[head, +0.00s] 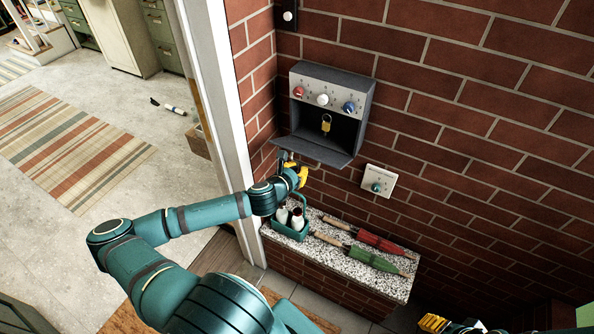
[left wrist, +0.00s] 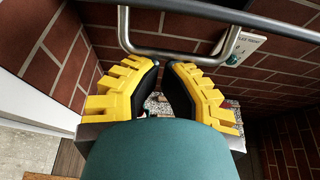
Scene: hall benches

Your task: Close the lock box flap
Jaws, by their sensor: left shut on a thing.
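The grey lock box (head: 366,100) is fixed to the brick wall, with red, white and blue knobs on its upper face. Its flap (head: 318,152) is down and sticks out from the lower edge, so the compartment is open. A brass padlock (head: 326,122) hangs inside. My left gripper (head: 293,174) is at the flap's front left edge, shut on the metal flap handle (left wrist: 127,38). The left wrist view shows the yellow fingers at the handle's bar; the exact contact is hard to see. My right gripper (head: 432,322) shows only partly at the bottom edge.
A white dial plate (head: 389,189) is on the wall at the lower right of the box. Below, a stone-topped ledge (head: 343,270) holds a teal caddy (head: 289,232) with bottles, a red umbrella (head: 382,242) and a green umbrella (head: 374,260). A white door frame (head: 213,85) stands left.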

